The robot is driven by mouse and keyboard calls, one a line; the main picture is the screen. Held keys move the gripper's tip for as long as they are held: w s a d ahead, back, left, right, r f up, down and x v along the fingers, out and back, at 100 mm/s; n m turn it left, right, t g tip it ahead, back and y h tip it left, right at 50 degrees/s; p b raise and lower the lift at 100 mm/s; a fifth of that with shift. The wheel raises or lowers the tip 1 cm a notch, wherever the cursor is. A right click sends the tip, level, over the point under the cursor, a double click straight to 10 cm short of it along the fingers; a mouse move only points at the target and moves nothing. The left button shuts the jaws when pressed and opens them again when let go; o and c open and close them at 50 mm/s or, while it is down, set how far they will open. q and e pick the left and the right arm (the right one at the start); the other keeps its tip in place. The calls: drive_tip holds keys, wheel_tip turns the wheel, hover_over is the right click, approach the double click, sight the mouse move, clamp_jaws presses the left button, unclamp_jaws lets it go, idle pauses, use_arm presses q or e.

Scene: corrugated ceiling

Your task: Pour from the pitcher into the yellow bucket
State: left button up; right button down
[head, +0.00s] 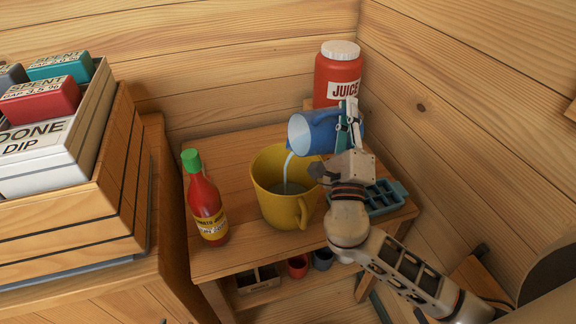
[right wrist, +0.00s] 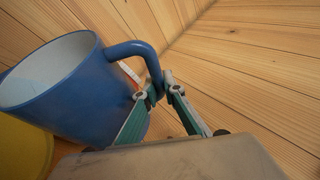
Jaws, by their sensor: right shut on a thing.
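The blue pitcher (head: 318,133) is tilted to the left above the yellow bucket (head: 271,200). A pale stream of liquid (head: 287,168) runs from its mouth into the bucket, and grey-looking liquid shows inside. The bucket stands upright on the small wooden table (head: 232,258), with its handle toward the front. My right gripper (head: 350,124) is shut on the pitcher's handle. In the right wrist view the gripper (right wrist: 160,92) closes on the handle of the blue pitcher (right wrist: 82,88), and part of the yellow bucket (right wrist: 28,148) shows at the left edge. My left gripper is not in view.
A red sauce bottle (head: 207,205) with a green cap stands left of the bucket. A red juice jar (head: 337,78) stands behind the pitcher. A teal tray (head: 382,198) lies at the right. A wooden crate (head: 75,225) with boxes is at the left; wooden walls close the back.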

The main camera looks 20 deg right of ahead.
sight(330, 112)
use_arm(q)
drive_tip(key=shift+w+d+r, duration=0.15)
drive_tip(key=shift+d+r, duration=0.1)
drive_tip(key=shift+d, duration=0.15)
use_arm(e)
drive_tip(key=shift+s+a+n+t+y, duration=0.15)
drive_tip(key=shift+a+n+t+y, duration=0.1)
drive_tip(key=shift+a+n+t, duration=0.35)
drive_tip(key=shift+s+a+n+t+y, duration=0.1)
drive_tip(key=shift+a+n+t+y, duration=0.25)
drive_tip(key=shift+a+n, duration=0.4)
idle(1.6)
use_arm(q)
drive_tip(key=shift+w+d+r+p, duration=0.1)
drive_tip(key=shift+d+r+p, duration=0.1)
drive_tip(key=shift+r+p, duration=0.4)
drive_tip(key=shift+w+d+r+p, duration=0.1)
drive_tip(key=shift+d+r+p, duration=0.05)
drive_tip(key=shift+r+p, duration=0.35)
use_arm(e)
drive_tip(key=shift+s+a+r+n+t+y, duration=0.15)
drive_tip(key=shift+a+r+n+t+y, duration=0.2)
drive_tip(key=shift+a+n+t+y, duration=0.4)
drive_tip(key=shift+s+a+r+n+t+y, duration=0.15)
drive_tip(key=shift+a+r+n+y, duration=0.3)
drive_tip(key=shift+n, duration=0.55)
